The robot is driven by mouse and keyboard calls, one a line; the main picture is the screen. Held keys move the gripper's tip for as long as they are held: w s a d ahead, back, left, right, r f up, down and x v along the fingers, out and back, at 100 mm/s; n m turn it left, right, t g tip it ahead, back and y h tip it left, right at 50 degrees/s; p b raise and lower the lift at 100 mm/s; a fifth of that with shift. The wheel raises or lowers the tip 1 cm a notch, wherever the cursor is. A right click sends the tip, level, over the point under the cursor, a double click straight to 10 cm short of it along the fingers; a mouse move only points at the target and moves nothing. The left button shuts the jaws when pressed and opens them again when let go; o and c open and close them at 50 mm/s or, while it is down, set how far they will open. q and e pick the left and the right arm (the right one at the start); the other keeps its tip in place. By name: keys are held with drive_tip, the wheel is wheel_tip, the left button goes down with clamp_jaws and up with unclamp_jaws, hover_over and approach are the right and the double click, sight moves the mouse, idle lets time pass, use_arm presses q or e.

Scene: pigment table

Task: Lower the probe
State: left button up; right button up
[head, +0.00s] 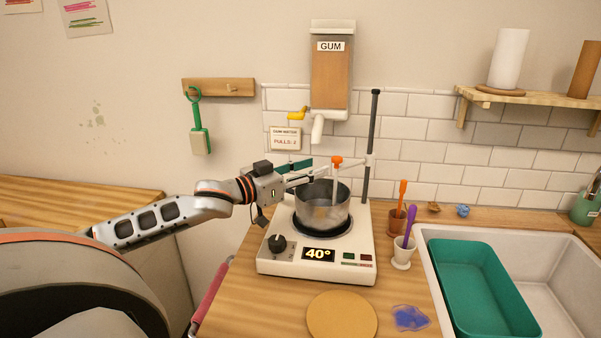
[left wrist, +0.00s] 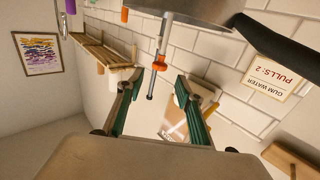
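The probe (head: 336,181) has an orange top and a pale stem. It hangs upright from an arm on the dark stand rod (head: 374,130), over the steel pot (head: 322,218). Its lower end shows against the pot's inside; I cannot tell how deep it reaches. The pot sits on the white hot plate (head: 271,264), which reads 40°. My left gripper (head: 314,173) is at the pot's upper left, close to the probe's top. In the left wrist view its green-padded fingers (left wrist: 158,79) are apart, with the probe's orange collar (left wrist: 159,63) showing between their tips. My right gripper is not in view.
The gum dispenser (head: 331,75) with its yellow tap hangs on the wall behind. Two small cups with tools (head: 402,257) stand right of the hot plate. The sink (head: 565,285) with a green tub (head: 483,290) is at the right. A round board (head: 342,316) lies in front.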

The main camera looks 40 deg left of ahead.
use_arm(q)
drive_tip(key=shift+v, duration=1.55)
